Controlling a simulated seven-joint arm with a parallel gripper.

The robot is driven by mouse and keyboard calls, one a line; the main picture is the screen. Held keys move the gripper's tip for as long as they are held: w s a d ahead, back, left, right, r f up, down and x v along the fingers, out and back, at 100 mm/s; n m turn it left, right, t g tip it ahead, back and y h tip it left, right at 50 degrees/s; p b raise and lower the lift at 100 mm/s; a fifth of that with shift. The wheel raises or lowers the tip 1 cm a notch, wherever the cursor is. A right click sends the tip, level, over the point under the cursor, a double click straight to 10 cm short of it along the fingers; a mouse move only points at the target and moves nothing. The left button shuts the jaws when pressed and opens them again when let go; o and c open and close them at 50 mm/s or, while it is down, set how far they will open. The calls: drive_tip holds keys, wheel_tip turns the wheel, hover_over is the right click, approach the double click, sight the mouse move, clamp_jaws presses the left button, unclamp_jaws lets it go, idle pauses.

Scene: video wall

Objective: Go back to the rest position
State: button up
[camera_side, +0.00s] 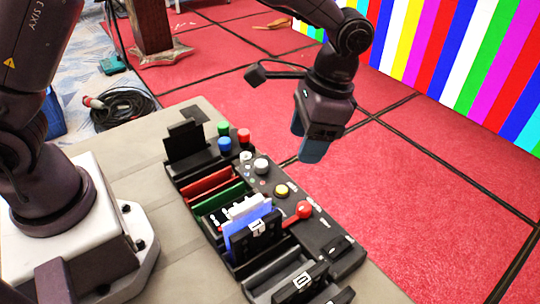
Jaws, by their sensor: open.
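My gripper (306,146) hangs at the end of my dark arm, above and to the right of the far part of a black control panel. Its blue-tipped fingers point down and hold nothing that I can see. The gap between the fingers is hard to make out from this side. The panel (335,236) sits on the grey-beige table. It carries green, blue and red round buttons (225,143) at its far end, white and yellow knobs, and a red-knobbed lever (303,210). Slots on its left side hold red, green, white and blue cards (247,232).
The beige table (190,262) has bare room left of the panel. The red tiled floor (430,170) lies beyond. A striped video wall (455,50) stands at the back right. A coiled black cable (122,108) and a wooden post (151,25) are at the back left.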

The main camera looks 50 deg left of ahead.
drive_tip(key=s+a+r+n+t+h, duration=0.1)
drive_tip(key=s+a+r+n+t, duration=0.4)
drive_tip(key=s+a+r, duration=0.9)
drive_tip(key=s+a+t, duration=0.1)
drive_tip(key=s+t, duration=0.1)
drive_tip(key=s, duration=0.2)
drive_tip(key=shift+a+n+t, duration=0.3)
drive_tip(key=shift+t, duration=0.1)
drive_tip(key=shift+r, duration=0.1)
idle(0.6)
